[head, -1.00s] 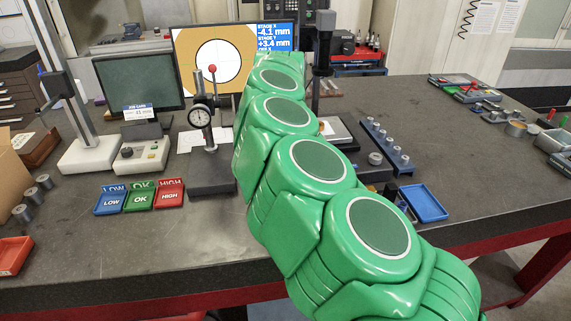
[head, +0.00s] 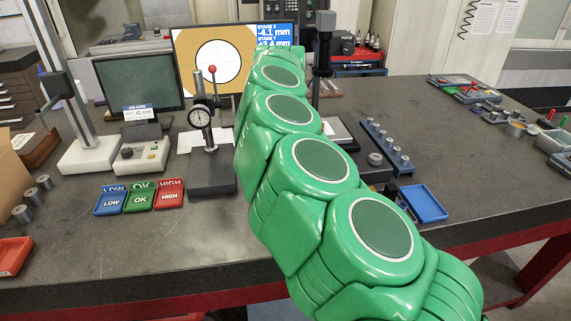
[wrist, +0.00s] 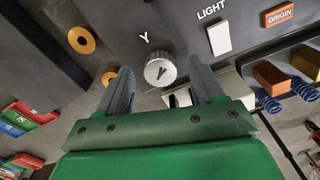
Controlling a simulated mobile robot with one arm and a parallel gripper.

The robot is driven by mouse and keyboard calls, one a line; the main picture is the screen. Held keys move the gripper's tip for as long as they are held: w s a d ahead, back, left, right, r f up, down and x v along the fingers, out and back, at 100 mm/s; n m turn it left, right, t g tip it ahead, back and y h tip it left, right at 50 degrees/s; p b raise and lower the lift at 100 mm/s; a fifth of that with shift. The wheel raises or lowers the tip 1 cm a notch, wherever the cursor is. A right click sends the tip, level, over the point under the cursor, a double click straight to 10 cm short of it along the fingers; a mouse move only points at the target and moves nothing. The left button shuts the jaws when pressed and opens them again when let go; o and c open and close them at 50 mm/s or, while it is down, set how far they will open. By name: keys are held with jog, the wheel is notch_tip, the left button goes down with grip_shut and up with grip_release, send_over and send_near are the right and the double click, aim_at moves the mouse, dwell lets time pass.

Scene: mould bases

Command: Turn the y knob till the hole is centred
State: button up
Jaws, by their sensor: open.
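The Y knob (wrist: 160,73) is a pale round knob under a white letter Y in the wrist view. My gripper (wrist: 163,80) is open, with one finger to each side of the knob and visible gaps between. I cannot tell how deep the fingertips reach. In the head view my green arm hides the knob and gripper. The monitor (head: 182,82) shows a white round hole (head: 219,62) with crosshair lines on orange. Its blue panel (head: 274,36) reads stage X about -4.1 mm; the stage Y line looks like +3.4 mm, partly covered by my arm.
A LIGHT switch (wrist: 218,38) and an orange ORIGIN button (wrist: 280,14) are right of the knob. In the head view a dial gauge stand (head: 212,170) and LOW, OK and HIGH trays (head: 140,198) are left of my arm. A blue tray (head: 425,203) is right.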

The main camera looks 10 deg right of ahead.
notch_tip(320, 180, up, 6)
jog(key=shift+r, duration=0.25)
dwell(0.4)
